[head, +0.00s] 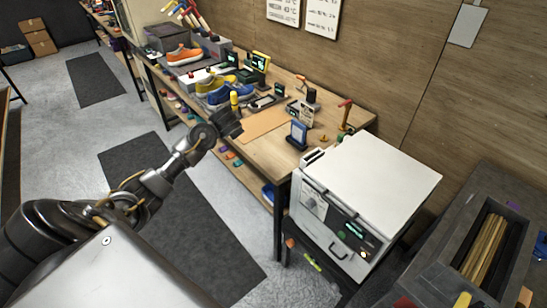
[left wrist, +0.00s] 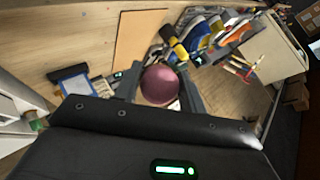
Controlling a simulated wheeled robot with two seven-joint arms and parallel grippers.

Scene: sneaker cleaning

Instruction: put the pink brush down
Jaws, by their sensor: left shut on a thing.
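My left gripper (head: 230,122) reaches over the front edge of the wooden workbench (head: 345,122) in the head view. In the left wrist view its two dark fingers are shut on the pink brush (left wrist: 160,85), which shows as a rounded dull-pink end between them. The brush is hidden behind the gripper in the head view. I cannot tell how far it is above the bench. My right gripper is in neither view.
A tan mat (head: 265,123) lies bare just right of the gripper. A yellow bottle (head: 234,101) and blue-yellow sneakers (head: 222,94) stand behind it. A blue-framed stand (head: 298,134) is farther right. A white machine (head: 370,180) stands beyond the bench's right end.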

